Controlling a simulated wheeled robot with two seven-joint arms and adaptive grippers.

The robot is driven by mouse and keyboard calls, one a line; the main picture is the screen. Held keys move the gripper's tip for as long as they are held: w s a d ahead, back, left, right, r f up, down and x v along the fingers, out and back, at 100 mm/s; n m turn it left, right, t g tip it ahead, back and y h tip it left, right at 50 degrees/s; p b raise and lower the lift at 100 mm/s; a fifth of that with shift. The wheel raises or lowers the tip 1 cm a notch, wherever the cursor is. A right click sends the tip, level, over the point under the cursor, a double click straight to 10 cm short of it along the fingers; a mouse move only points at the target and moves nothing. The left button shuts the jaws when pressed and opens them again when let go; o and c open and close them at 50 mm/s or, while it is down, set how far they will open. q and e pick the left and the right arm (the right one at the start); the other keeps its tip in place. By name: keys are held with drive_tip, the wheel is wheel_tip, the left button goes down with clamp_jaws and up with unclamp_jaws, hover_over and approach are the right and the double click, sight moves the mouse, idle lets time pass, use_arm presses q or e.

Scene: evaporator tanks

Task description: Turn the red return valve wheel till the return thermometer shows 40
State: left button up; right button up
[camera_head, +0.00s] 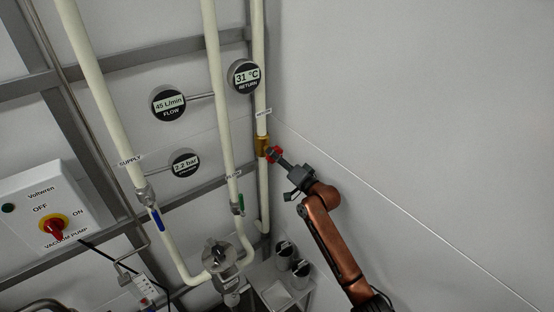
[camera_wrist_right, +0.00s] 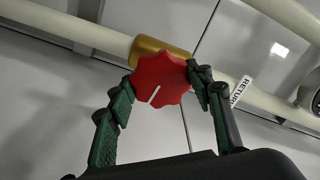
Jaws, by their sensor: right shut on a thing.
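The red return valve wheel (camera_wrist_right: 160,80) sits on a brass valve body (camera_wrist_right: 163,50) on a cream pipe. It has a scalloped rim and a white line pointing down and slightly left in the wrist view. My right gripper (camera_wrist_right: 163,92) is shut on the wheel, one green-padded finger on each side. In the head view my right gripper (camera_head: 283,163) reaches the wheel (camera_head: 273,154) from the lower right, beside the brass body (camera_head: 262,146). The return thermometer (camera_head: 243,76) is a round dial reading 31 °C. My left gripper is not in view.
A flow gauge (camera_head: 168,103) reads 45 L/min and a pressure gauge (camera_head: 184,163) reads 2.2 bar. A blue-handled valve (camera_head: 157,219) and a green-handled valve (camera_head: 241,202) sit on neighbouring pipes. A pump switch box (camera_head: 45,214) is at left. The right wall is bare.

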drive_tip(key=shift+f+n, duration=0.1)
drive_tip(key=shift+n, duration=0.3)
drive_tip(key=o, duration=1.2)
drive_tip(key=shift+c, duration=0.2)
drive_tip(key=v, duration=1.2)
